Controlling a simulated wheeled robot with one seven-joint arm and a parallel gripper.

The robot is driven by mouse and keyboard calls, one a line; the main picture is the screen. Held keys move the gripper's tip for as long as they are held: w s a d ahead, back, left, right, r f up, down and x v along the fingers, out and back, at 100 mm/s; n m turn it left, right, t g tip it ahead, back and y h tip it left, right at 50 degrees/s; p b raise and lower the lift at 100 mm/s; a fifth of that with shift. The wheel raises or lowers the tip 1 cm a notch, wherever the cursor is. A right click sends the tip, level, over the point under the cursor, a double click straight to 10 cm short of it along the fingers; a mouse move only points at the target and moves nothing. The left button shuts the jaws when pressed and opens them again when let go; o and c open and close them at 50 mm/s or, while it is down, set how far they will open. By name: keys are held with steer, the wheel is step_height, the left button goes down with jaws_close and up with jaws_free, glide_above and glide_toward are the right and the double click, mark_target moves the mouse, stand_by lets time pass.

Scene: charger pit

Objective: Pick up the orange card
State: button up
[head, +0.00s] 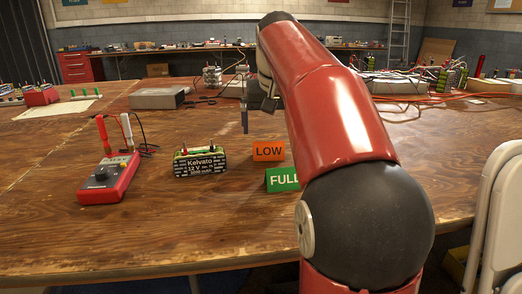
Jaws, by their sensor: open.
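The orange card (268,151) stands on the wooden table near the middle of the head view and reads "LOW". A green card (282,180) reading "FULL" stands just in front of it, its right end hidden behind my red arm. My gripper (246,125) is open and points down. In the picture it shows above and slightly left of the orange card. One finger shows clearly; the rest is partly hidden by my arm. How far the gripper is from the card I cannot tell.
A Kelvato battery (201,162) stands left of the cards. A red multimeter (109,178) with probes lies farther left. A grey box (157,98) sits behind. Cables and boxes (396,85) crowd the back right. The table's front left (50,225) is clear.

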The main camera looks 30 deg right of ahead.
mark_target(268, 143)
steer(key=x, duration=0.2)
steer(key=shift+w+d+f+b, duration=0.15)
steer(key=shift+w+f+b, duration=0.1)
steer(key=shift+b, duration=0.1)
steer(key=x, duration=0.2)
steer(key=b+x, duration=0.1)
steer(key=x, duration=0.2)
steer(key=shift+w, duration=0.35)
steer(key=shift+r, duration=0.1)
steer(key=c, duration=1)
steer(key=shift+c, duration=0.2)
